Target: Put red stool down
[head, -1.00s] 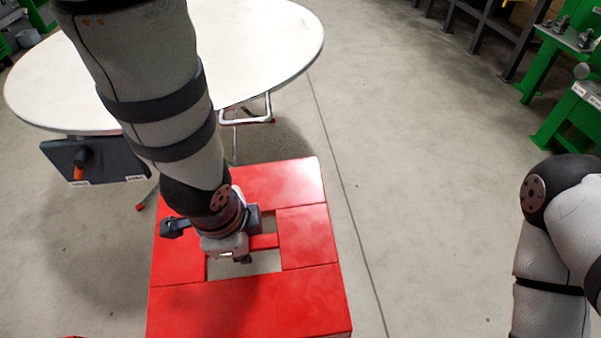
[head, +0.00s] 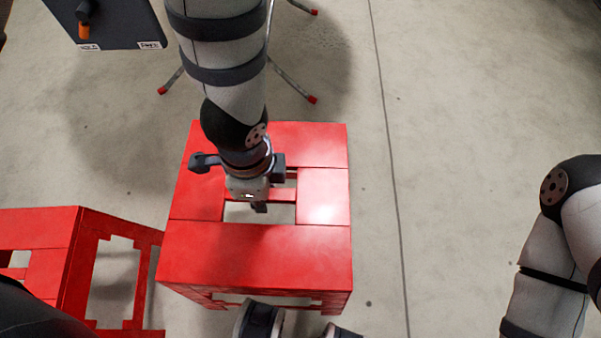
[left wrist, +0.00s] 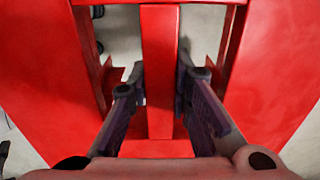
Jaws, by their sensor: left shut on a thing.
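The red stool (head: 325,195) is in the middle of the head view, upright, with a square opening in its top. My left gripper (head: 259,205) reaches down into that opening from above. In the left wrist view my left gripper (left wrist: 161,85) has one finger on each side of the stool's red central bar (left wrist: 159,35) and is shut on it. The stool's feet are mostly hidden under its top, so I cannot tell whether they touch the floor. My right arm shows at the right edge of the head view, but its gripper is out of view.
A second red stool (head: 45,240) stands at the lower left, close beside the held one. Thin metal legs with red feet (head: 312,99) stand behind. A dark panel with an orange-tipped handle (head: 105,22) is at upper left. Grey floor (head: 450,150) to the right is clear.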

